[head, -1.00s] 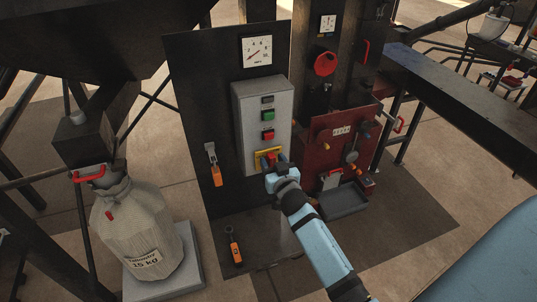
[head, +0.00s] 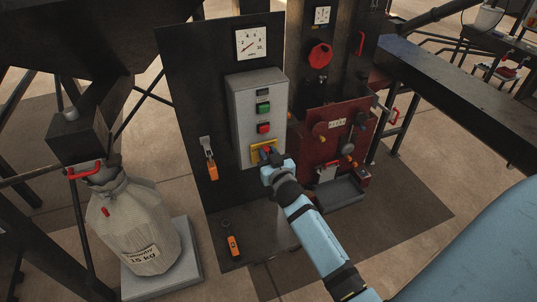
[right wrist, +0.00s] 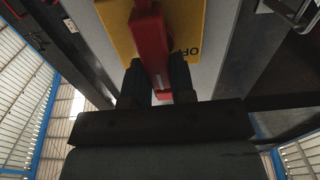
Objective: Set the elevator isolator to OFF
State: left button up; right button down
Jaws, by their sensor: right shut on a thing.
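The isolator is a red handle on a yellow plate (head: 256,155) low on the grey control box (head: 242,110). My right gripper (head: 268,160) is at the plate and hides most of the handle in the head view. In the right wrist view, the red handle (right wrist: 150,45) runs between the two dark fingers (right wrist: 156,85), which are shut on it. The yellow plate (right wrist: 192,25) shows behind it, with the letters "OFF" partly visible to the right of the handle. My left gripper is not in view.
A gauge (head: 251,43) sits above the box, with green (head: 263,108) and red (head: 264,128) buttons on it. An orange-handled lever (head: 211,168) is left of the box. A red panel (head: 325,140) and grey tray (head: 340,192) are to the right. A filled sack (head: 135,225) stands at left.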

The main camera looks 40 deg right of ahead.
jog(key=n, duration=0.4)
jog(key=shift+w+a+f, duration=0.1)
jog(key=shift+a, duration=0.25)
jog(key=shift+w+a+f+n+b, duration=0.1)
jog(key=shift+a+f+n+b, duration=0.2)
jog(key=shift+n, duration=1.95)
jog(key=shift+w+a+f+n+b, duration=0.15)
jog(key=shift+n+b, duration=0.3)
jog(key=shift+n, duration=1.75)
jog(key=shift+s+a+f+n+b, duration=0.1)
jog(key=shift+f+n+b, duration=0.25)
jog(key=shift+n, duration=1.9)
